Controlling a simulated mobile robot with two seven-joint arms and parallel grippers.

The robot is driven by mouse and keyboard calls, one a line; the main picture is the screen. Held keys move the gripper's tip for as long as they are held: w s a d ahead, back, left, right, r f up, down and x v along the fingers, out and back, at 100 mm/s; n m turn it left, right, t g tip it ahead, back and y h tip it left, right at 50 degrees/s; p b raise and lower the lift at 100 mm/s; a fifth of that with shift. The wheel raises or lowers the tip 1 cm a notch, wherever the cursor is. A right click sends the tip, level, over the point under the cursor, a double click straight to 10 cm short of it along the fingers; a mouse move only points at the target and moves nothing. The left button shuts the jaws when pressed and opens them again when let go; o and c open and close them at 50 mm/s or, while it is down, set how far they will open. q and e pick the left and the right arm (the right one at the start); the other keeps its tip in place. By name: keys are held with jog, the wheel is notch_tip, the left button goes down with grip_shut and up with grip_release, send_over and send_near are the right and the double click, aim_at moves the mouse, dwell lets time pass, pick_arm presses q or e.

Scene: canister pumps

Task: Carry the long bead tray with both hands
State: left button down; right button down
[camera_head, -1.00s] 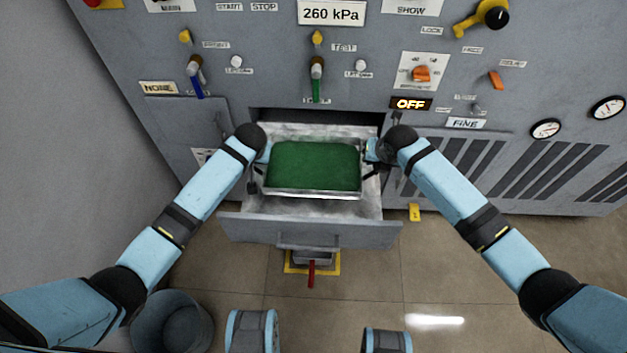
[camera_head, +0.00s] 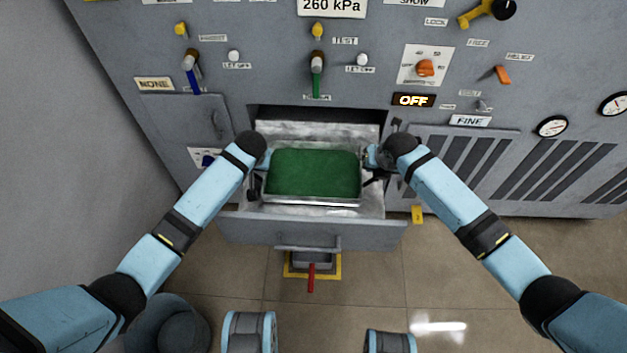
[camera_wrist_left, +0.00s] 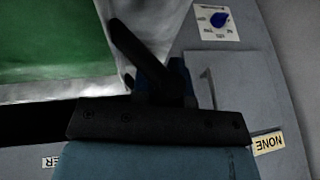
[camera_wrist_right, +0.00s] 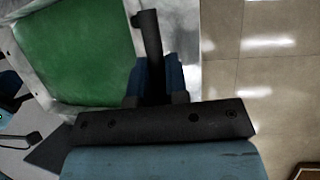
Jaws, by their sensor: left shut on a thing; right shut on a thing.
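The long bead tray (camera_head: 313,174) is a shallow metal tray filled with green beads. In the head view it sits level, over or in the open grey drawer; I cannot tell if it touches the drawer bottom. My left gripper (camera_head: 262,172) is shut at the tray's left end and my right gripper (camera_head: 370,168) is shut at its right end. The green fill also shows in the left wrist view (camera_wrist_left: 50,40) and in the right wrist view (camera_wrist_right: 75,50). The fingertips are partly hidden by the wrists.
The open drawer (camera_head: 312,234) extends from the grey machine cabinet. Below it a red pedal (camera_head: 311,277) stands in a yellow floor frame. A dark bin (camera_head: 170,325) is at the lower left. Louvred panels (camera_head: 470,160) are to the right.

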pick_arm(q)
jog(key=shift+a+f+b, duration=0.1)
jog(key=shift+f+b, duration=0.2)
jog(key=shift+f, duration=0.2)
pick_arm(e)
jog(key=shift+f, duration=0.55)
pick_arm(q)
jog(key=c, duration=1.1)
grip_release()
jog(key=shift+r, duration=0.15)
pick_arm(e)
jog(key=c, duration=1.1)
grip_release()
jog(key=shift+r, duration=0.2)
jog(key=shift+r, duration=0.15)
pick_arm(q)
jog(key=v, duration=1.2)
pick_arm(e)
jog(key=v, duration=1.2)
